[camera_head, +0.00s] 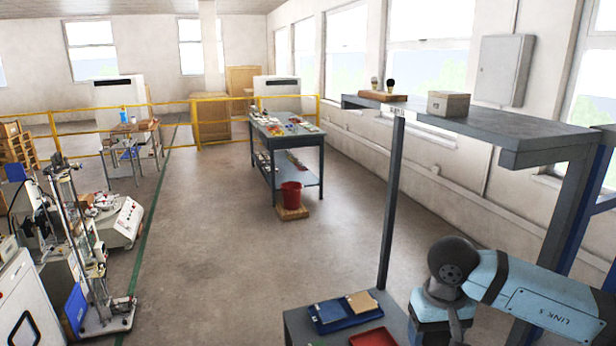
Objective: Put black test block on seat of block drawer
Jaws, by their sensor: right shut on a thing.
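My right arm comes in at the lower right, bent down over the near bench. Its gripper (452,328) is at the bottom edge, mostly cut off and hidden by the arm. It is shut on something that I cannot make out. A blue tray (345,318) with a tan piece (362,301) and a dark blue piece (329,311) lies on the bench, left of the gripper and apart from it. I cannot tell whether this tray is the block drawer. No black test block can be made out. My left gripper is not in view.
A red tray (373,337) lies at the front of the near bench (297,318). A grey post (391,200) and a raised shelf (500,128), with a grey box (448,104) on it, stand over the bench. Lab equipment (80,250) is at left.

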